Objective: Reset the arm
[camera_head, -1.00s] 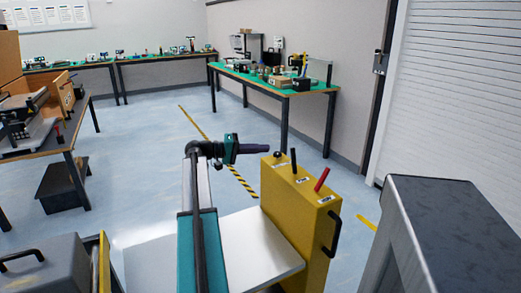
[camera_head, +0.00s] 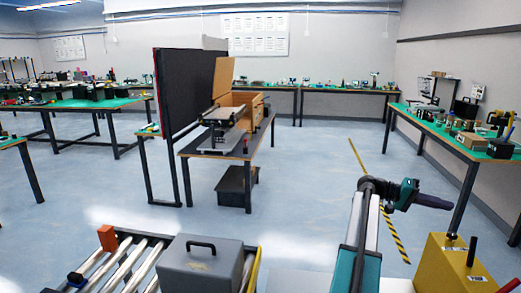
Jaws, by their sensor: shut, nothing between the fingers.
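My arm rises from the bottom right of the head view, with a grey and teal link going up to a dark joint. My gripper (camera_head: 436,202) is at the end of the arm, pointing right, shut and empty. It is in the air above and left of the yellow box (camera_head: 455,262) with dark levers, apart from it.
A roller conveyor (camera_head: 120,262) carries a grey case (camera_head: 200,266) with a black handle at bottom left. Green-topped benches (camera_head: 465,135) line the walls.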

